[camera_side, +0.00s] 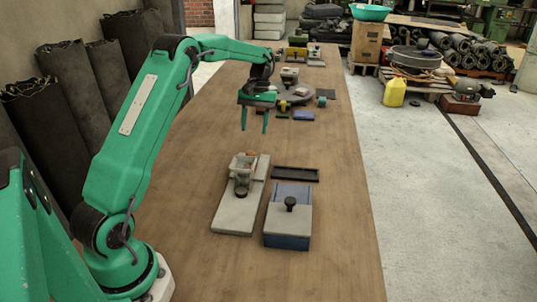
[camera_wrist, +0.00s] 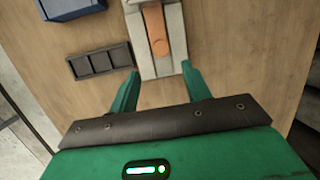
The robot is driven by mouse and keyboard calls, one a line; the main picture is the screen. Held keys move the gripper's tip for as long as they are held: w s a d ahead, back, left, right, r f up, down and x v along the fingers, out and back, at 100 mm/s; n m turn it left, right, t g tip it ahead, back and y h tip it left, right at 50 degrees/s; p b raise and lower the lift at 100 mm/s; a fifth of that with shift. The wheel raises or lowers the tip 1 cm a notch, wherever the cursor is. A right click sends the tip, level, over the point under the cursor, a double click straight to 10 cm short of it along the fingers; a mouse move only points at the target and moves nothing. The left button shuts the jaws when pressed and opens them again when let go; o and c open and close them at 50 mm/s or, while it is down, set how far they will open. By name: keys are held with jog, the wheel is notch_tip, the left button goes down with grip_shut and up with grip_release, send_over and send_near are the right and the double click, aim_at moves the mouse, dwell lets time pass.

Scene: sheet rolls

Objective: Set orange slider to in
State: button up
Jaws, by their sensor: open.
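The orange slider (camera_wrist: 156,28) is a flat strip with a round end, set lengthwise in a grey base (camera_wrist: 175,28) at the top of the wrist view. In the side view only a small orange bit (camera_side: 251,153) shows at the far end of the grey base (camera_side: 233,218); the rest is hidden by the fixture on it. My gripper (camera_side: 254,127) hangs above the table just beyond that base, fingers pointing down. In the wrist view my gripper (camera_wrist: 158,75) is open and empty, its fingertips apart from the slider, on either side of its line.
A dark compartmented tray (camera_side: 296,174) lies right of the base; it also shows in the wrist view (camera_wrist: 100,62). A blue box with a grey lid and black knob (camera_side: 288,218) stands nearer the camera. Several small items and a round plate (camera_side: 296,94) lie farther back. The table's right side is clear.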

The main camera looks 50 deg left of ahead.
aim_at(250, 153)
jog(key=m, duration=0.1)
jog(key=m+g, duration=0.1)
jog(key=m, duration=0.3)
jog(key=shift+w+a+f+h, duration=0.1)
jog(key=shift+w+a+h, duration=0.05)
jog(key=shift+w+h, duration=0.25)
jog(key=shift+s+f, duration=0.1)
jog(key=shift+f, duration=0.1)
jog(key=shift+x, duration=3.75)
jog(key=shift+s, duration=0.1)
jog(key=shift+r, duration=0.1)
grip_shut()
